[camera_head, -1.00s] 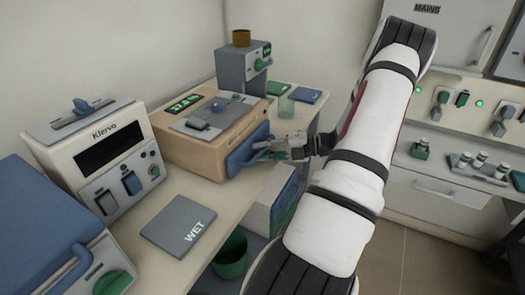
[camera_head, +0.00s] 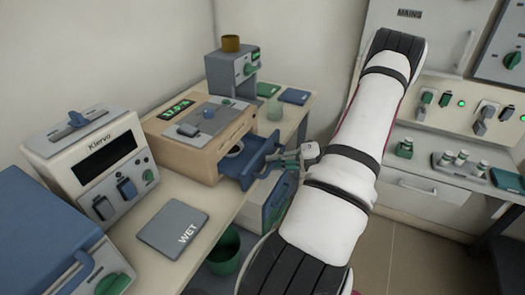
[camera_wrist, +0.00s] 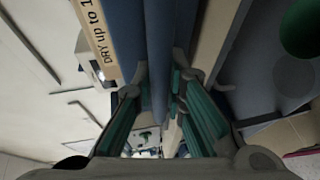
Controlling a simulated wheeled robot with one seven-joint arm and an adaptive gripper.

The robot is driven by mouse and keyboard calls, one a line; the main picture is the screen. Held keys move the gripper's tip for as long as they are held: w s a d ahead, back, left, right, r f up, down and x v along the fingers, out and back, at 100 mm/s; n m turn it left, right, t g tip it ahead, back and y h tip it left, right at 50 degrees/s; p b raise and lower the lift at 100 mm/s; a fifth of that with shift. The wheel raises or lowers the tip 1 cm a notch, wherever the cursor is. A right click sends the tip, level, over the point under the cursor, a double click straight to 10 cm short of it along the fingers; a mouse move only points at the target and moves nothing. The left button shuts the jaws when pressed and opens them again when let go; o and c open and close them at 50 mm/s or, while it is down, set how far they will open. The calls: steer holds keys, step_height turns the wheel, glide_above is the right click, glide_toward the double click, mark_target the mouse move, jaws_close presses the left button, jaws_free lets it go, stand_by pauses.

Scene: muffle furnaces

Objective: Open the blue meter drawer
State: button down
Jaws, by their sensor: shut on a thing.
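The tan meter (camera_head: 199,143) stands on the bench with a lit green display on top. In the wrist view the blue handle bar (camera_wrist: 157,70) runs between the green-padded fingers of my gripper (camera_wrist: 153,100). The drawer's inside is only partly visible.
A cream Klervo unit (camera_head: 92,160) and a grey WET pad (camera_head: 173,230) are to the left and front. A grey device (camera_head: 232,72) with a brown cup stands behind. A green bin (camera_head: 226,250) is below. A side bench with switches (camera_head: 440,195) is at right.

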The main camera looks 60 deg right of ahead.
steer(key=s+p, duration=0.2)
steer(key=s, duration=0.7)
steer(key=shift+d+p, duration=0.35)
steer(key=shift+d, duration=0.05)
steer(key=c, duration=1.9)
jaws_free()
steer(key=shift+w, duration=0.1)
steer(key=v, duration=1.2)
